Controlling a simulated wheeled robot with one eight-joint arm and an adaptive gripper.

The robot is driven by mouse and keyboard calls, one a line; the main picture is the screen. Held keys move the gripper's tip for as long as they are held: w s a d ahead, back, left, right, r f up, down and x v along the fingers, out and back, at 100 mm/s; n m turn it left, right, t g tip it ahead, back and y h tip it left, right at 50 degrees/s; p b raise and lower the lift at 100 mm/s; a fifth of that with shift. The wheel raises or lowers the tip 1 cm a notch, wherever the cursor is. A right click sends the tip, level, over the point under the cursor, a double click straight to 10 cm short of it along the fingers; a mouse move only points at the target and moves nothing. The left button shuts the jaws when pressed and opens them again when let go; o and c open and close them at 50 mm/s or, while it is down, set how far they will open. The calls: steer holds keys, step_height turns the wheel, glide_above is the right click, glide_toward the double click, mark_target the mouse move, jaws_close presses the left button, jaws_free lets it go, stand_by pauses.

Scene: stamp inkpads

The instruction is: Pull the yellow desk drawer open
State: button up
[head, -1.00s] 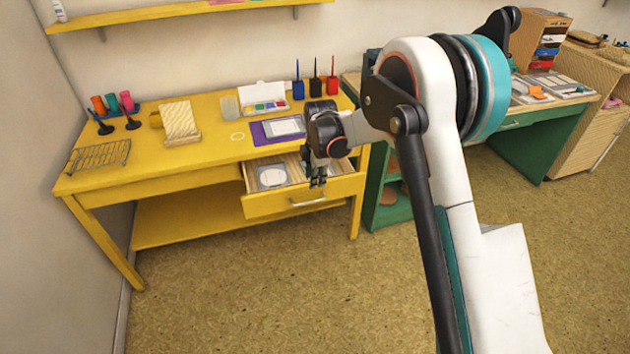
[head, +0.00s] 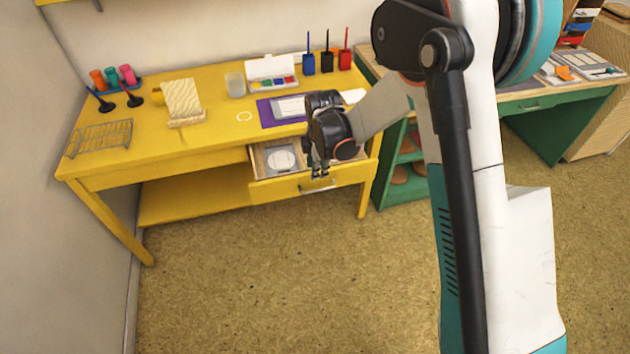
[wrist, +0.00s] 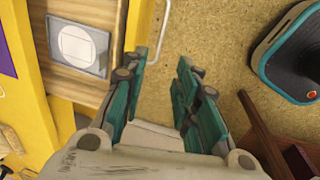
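The yellow desk drawer (head: 285,192) is partly open on the right side of the yellow desk (head: 205,135). Its front also shows in the wrist view (wrist: 134,30). Its pale metal handle (head: 318,188) is partly behind my fingers in the head view. In the wrist view the handle (wrist: 161,35) stands out from the drawer front, just ahead of my fingertips. My gripper (head: 319,172) is at the drawer front, close to the handle. In the wrist view its fingers (wrist: 155,72) are apart, with nothing held; whether they touch the handle cannot be told.
A grey pad with a white disc (head: 281,159) lies inside the drawer. A green desk (head: 560,125) and shelf unit (head: 405,175) stand to the right. Open floor (head: 270,290) lies in front. Brown wooden parts (wrist: 265,130) show at the wrist view's lower right.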

steer(key=b, duration=0.4)
glide_above(315, 187)
steer(key=s, duration=0.4)
step_height(315, 187, down, 12)
steer(key=shift+d+f, duration=0.1)
steer(key=shift+f, duration=0.05)
jaws_close()
